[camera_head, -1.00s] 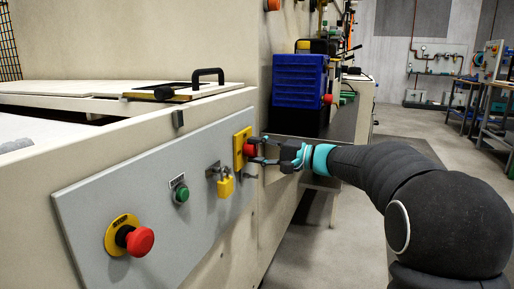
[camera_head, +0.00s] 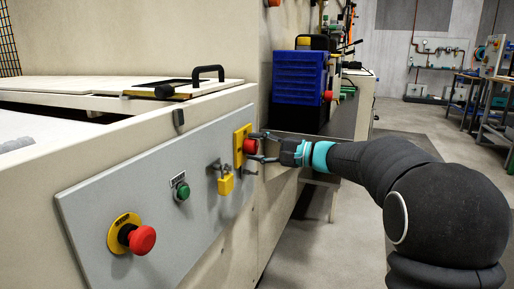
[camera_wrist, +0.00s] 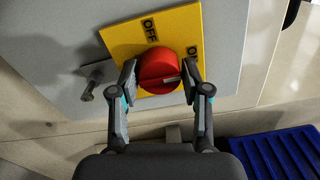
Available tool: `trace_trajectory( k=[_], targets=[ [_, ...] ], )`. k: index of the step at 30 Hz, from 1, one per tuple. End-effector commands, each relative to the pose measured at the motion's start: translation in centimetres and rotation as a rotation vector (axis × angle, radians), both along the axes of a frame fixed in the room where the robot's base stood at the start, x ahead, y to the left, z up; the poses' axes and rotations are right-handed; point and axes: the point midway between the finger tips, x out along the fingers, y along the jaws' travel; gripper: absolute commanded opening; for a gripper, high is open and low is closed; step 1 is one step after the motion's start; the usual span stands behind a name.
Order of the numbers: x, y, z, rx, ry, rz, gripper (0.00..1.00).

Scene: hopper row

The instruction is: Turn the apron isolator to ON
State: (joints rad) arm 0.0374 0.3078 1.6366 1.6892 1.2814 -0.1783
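The apron isolator is a red round knob (camera_wrist: 158,70) on a yellow plate (camera_wrist: 122,38) marked OFF and ON. A pale mark on the knob lies right of its centre in the wrist view; I cannot tell which setting it gives. In the head view the knob (camera_head: 250,146) and plate (camera_head: 239,148) sit at the right end of the grey panel. My gripper (camera_wrist: 160,80) is open and empty-handed, with one finger on each side of the knob. The fingers are very close to it; contact is not clear. My gripper (camera_head: 262,147) reaches in from the right in the head view.
The grey panel (camera_head: 150,208) also carries a yellow padlock (camera_head: 226,185), a green button (camera_head: 183,191) and a red stop button (camera_head: 141,240). The padlock hangs close to the isolator.

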Motion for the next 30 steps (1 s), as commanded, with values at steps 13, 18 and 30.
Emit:
trace_trajectory(
  k=[13, 18, 30],
  targets=[
    [-0.1, -0.5, 0.0, -0.001, -0.001, -0.001, 0.68],
    [-0.8, -2.6, 0.0, -0.001, -0.001, -0.004, 0.68],
    [-3.4, -9.5, 0.0, -0.001, -0.001, -0.002, 0.68]
  ],
)
